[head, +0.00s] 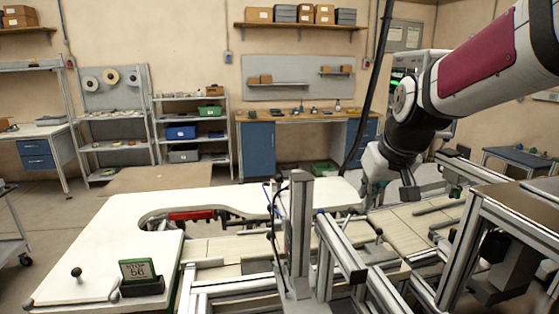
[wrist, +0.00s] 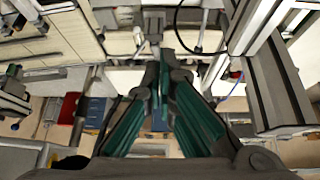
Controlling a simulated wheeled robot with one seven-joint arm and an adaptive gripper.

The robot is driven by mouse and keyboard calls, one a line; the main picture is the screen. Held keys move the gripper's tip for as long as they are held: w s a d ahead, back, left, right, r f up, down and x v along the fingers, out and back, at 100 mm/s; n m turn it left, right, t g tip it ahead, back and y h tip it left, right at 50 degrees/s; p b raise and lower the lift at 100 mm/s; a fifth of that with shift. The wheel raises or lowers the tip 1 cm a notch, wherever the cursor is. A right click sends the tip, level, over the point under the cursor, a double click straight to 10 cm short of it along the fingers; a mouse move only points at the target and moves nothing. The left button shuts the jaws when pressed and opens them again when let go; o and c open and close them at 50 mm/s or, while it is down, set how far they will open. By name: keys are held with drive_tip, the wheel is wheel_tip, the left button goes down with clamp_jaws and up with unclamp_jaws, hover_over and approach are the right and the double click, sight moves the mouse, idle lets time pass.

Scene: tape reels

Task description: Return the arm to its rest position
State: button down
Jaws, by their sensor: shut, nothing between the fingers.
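My arm (head: 478,62) reaches in from the upper right of the head view, with a white and dark red link and a black wrist joint. My gripper (wrist: 163,58) shows in the wrist view with its two green-padded fingers meeting at the tips, shut and empty. In the head view my gripper (head: 408,188) hangs low over the conveyor line on the right, partly lost among the machine parts. No object is held.
A metal frame stand (head: 478,225) is close to the right of my gripper. An upright post (head: 300,225) stands left of it. The white table (head: 110,245) carries a green sign (head: 138,270). Reels (head: 111,76) hang on the back-left pegboard. Open air lies above the conveyor.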

drive_tip(key=s+m, duration=0.1)
drive_tip(key=s, duration=2.5)
drive_tip(key=shift+d+f+m+g+h, duration=0.25)
drive_tip(key=shift+d+m+g+h, duration=0.05)
drive_tip(key=shift+m, duration=0.1)
